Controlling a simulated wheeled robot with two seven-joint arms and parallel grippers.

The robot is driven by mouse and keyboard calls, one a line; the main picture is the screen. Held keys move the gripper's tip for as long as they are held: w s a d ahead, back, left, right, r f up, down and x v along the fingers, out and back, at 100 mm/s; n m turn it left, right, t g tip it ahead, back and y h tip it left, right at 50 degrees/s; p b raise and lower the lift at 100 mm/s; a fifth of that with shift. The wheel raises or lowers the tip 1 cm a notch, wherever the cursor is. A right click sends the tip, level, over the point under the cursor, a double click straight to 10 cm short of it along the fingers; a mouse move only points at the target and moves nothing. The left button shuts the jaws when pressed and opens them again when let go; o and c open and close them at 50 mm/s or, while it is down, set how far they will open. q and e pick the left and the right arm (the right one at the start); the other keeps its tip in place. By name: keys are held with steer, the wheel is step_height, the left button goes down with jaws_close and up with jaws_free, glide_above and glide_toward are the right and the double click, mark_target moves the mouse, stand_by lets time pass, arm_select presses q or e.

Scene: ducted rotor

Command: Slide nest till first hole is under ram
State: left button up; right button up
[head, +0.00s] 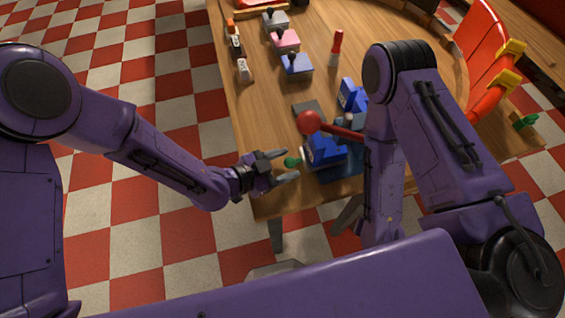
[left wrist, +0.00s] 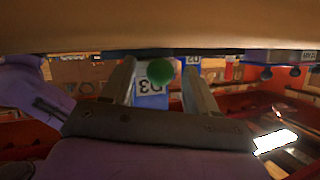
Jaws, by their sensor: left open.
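A blue press (head: 325,150) with a long red lever ending in a red ball (head: 309,122) stands near the table's front edge. A green knob (head: 292,162) sticks out on its left side, seemingly the nest's handle. My left gripper (head: 279,167) is open beside the knob. In the left wrist view the green knob (left wrist: 160,71) shows between the two spread fingers, not gripped, with a blue labelled block (left wrist: 150,97) behind it. The nest's holes and the ram cannot be made out. My right arm hangs in front of the press's right side; its gripper is not clear.
Orange-red bins (head: 480,40) are at the right.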

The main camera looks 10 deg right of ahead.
arm_select(q)
steer(key=b+v, duration=0.2)
steer(key=v, duration=0.8)
steer(key=shift+a+r, duration=0.1)
steer(key=shift+a, duration=0.1)
